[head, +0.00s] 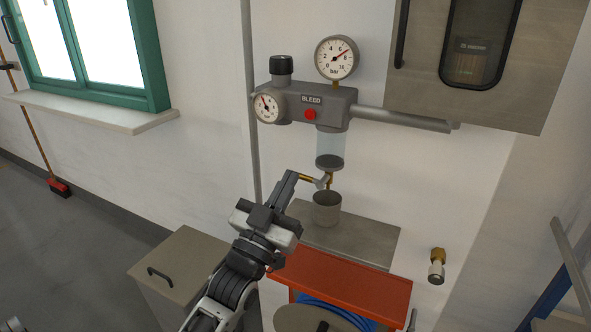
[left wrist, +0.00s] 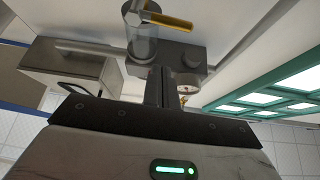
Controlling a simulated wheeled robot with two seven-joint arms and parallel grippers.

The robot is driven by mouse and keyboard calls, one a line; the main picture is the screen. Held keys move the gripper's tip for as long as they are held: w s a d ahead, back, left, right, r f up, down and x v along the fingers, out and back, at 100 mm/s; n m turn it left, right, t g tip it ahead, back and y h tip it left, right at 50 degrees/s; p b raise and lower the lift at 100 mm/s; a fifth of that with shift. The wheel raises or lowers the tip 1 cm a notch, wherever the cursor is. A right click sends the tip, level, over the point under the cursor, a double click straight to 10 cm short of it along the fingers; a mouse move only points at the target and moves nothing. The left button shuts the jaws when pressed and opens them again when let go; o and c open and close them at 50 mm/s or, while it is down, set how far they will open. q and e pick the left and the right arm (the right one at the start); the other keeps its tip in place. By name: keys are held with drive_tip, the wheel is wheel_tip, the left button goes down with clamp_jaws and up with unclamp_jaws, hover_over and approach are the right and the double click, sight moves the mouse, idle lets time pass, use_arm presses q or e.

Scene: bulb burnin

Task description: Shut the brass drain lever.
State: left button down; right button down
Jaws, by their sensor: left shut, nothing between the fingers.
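The brass drain lever (head: 308,179) sticks out to the left from the small drain valve (head: 328,181) under the clear bowl (head: 330,148) of the grey air unit. In the left wrist view the brass lever (left wrist: 168,20) shows near the top, lying roughly level. My left gripper (head: 290,175) is shut and empty, with its tips close to the lever's free end. In the left wrist view its closed fingers (left wrist: 160,80) point toward the bowl. I cannot tell whether they touch the lever.
A grey cup (head: 327,208) stands on a metal shelf (head: 375,243) below the drain. Two gauges (head: 337,58) (head: 266,108) and a red button (head: 310,114) sit on the unit. A red cart top (head: 350,288) and a lidded bin (head: 180,265) stand below. A wall cabinet (head: 420,75) hangs upper right.

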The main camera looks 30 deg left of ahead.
use_arm(q)
drive_tip(key=b+v, duration=0.1)
drive_tip(key=v, duration=0.5)
drive_tip(key=shift+f, duration=0.1)
idle(0.3)
